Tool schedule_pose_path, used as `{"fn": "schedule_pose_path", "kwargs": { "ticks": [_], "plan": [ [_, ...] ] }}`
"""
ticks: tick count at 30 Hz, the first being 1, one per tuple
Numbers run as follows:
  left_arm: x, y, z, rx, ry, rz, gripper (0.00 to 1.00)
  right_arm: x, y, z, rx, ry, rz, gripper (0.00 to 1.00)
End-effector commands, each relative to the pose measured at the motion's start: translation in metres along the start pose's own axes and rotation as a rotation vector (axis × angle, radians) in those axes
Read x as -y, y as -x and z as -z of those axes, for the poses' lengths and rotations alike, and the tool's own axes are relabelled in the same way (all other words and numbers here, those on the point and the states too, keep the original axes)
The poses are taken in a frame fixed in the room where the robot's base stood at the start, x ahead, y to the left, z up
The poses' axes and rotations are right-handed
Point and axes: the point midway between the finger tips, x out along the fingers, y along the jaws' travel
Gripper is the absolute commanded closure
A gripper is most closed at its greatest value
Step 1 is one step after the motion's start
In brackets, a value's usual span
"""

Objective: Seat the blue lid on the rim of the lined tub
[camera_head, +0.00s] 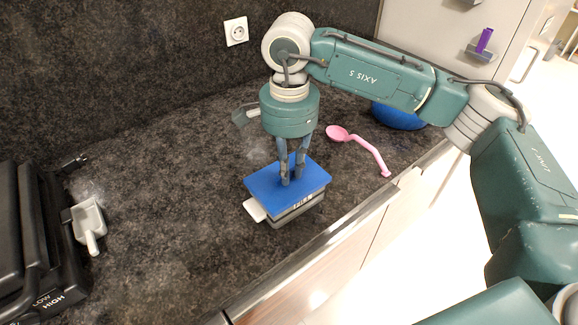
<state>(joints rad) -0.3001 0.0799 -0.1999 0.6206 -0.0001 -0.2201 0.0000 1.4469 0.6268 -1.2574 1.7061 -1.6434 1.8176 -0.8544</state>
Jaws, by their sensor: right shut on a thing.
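The flat blue rectangular lid (262,187) is over the grey tub (289,217) on the dark countertop. It covers the tub's top, so the rim and the inside are hidden. I cannot tell whether the lid rests on the rim all round or sits slightly above it. A pale tab (255,210) sticks out at the tub's left side, below the lid. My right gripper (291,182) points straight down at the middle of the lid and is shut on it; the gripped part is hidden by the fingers. My left gripper is not in view.
A pink ladle (362,149) lies behind and right of the tub. A blue round object (398,117) is partly behind my arm. A black appliance (35,245) and white scoop (89,225) are at left. The counter's front edge (335,233) is close to the tub.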

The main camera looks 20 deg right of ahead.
Motion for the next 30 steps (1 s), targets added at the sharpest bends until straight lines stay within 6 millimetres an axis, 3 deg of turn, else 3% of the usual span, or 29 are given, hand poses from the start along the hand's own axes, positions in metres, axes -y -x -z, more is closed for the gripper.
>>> {"fn": "schedule_pose_path", "kwargs": {
  "ticks": [11,12,15,25,30],
  "plan": [
    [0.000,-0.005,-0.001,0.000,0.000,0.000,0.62,0.000,-0.006,0.000,0.000,0.000,0.000,1.00],
    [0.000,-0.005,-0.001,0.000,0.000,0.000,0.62,0.000,-0.006,0.000,0.000,0.000,0.000,0.79],
    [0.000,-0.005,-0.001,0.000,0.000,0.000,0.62,0.000,-0.006,0.000,0.000,0.000,0.000,0.61],
    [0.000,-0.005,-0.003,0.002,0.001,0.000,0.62,0.000,-0.003,0.000,0.000,0.000,0.001,0.61],
    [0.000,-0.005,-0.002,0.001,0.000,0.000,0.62,0.001,0.018,0.000,0.000,0.000,0.004,0.61]
  ]
}}
